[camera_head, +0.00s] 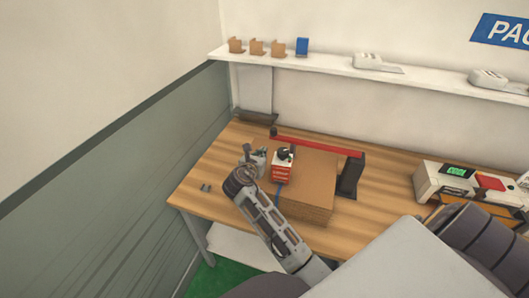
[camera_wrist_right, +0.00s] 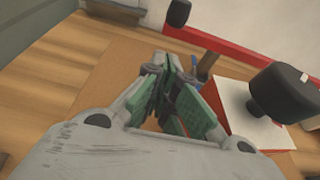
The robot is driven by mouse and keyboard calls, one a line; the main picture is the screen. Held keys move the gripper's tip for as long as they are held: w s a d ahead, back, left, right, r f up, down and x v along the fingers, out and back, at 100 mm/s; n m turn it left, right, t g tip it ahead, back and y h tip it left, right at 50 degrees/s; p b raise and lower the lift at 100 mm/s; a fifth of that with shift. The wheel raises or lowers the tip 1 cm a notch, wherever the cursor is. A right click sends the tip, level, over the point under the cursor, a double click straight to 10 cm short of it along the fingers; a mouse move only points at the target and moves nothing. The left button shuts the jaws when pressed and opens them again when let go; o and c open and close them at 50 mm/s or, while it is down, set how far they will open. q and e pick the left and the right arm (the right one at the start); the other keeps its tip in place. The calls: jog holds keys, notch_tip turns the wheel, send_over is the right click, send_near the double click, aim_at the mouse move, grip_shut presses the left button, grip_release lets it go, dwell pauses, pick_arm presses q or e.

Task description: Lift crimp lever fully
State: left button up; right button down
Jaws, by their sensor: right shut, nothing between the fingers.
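A long red lever (camera_head: 318,146) spans above the table's back, from a dark knob (camera_head: 274,132) at its left end to a black upright post (camera_head: 350,176) at its right. It looks nearly level. In the right wrist view the red lever (camera_wrist_right: 232,54) crosses the upper right, with its black knob (camera_wrist_right: 178,12) at the top. My right gripper (camera_head: 254,156) is shut and empty, left of a small red and white box and apart from the lever. Its fingertips (camera_wrist_right: 168,75) meet below the knob in the wrist view. My left gripper is not in view.
The red and white box (camera_head: 283,173) with a black top piece stands close to the right gripper. A device with a green display (camera_head: 455,171) stands right. A shelf (camera_head: 330,66) runs behind. The table's left end is mostly clear.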

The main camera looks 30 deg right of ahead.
jog(key=shift+p+x, duration=0.4)
jog(key=shift+x, duration=4.25)
